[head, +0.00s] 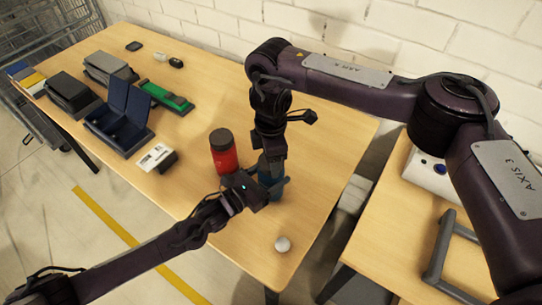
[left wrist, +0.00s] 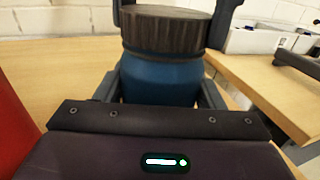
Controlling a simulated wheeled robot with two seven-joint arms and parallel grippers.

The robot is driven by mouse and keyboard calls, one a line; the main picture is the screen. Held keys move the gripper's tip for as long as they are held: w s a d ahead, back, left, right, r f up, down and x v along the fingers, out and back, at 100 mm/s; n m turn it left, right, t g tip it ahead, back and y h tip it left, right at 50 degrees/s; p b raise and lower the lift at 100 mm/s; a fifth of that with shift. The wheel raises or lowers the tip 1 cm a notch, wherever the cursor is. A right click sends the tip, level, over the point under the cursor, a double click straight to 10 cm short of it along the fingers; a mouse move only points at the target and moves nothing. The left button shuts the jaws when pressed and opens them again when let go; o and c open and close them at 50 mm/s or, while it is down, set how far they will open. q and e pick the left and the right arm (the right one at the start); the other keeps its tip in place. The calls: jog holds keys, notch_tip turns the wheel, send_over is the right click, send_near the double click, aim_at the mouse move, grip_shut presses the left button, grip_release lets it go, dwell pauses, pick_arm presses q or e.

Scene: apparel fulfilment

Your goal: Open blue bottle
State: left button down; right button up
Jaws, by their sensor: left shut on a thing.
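The blue bottle (head: 265,172) stands upright on the table, mostly hidden by my grippers in the head view. In the left wrist view the bottle (left wrist: 160,80) shows a blue body and a dark ribbed cap (left wrist: 165,30). My left gripper (head: 270,188) is shut on the bottle's body, one finger on each side. My right gripper (head: 272,155) reaches down from above. Its fingers stand on both sides of the cap in the left wrist view (left wrist: 172,18); whether they grip it is unclear.
A red bottle (head: 223,155) with a dark lid stands close left of the blue bottle. A white ball (head: 282,243) lies near the front edge. An open dark blue case (head: 120,115), a green item (head: 167,97) and a card holder (head: 157,157) are further left. A second table (head: 400,240) is at right.

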jog(key=n, duration=0.8)
jog(key=shift+n, duration=0.4)
jog(key=n, duration=0.6)
jog(key=shift+n, duration=0.3)
jog(key=n, duration=0.6)
jog(key=shift+r+n, duration=0.1)
jog(key=shift+n, duration=0.2)
jog(key=n, duration=0.6)
jog(key=shift+n, duration=0.4)
jog(key=shift+w+r, duration=0.1)
jog(key=shift+r, duration=1)
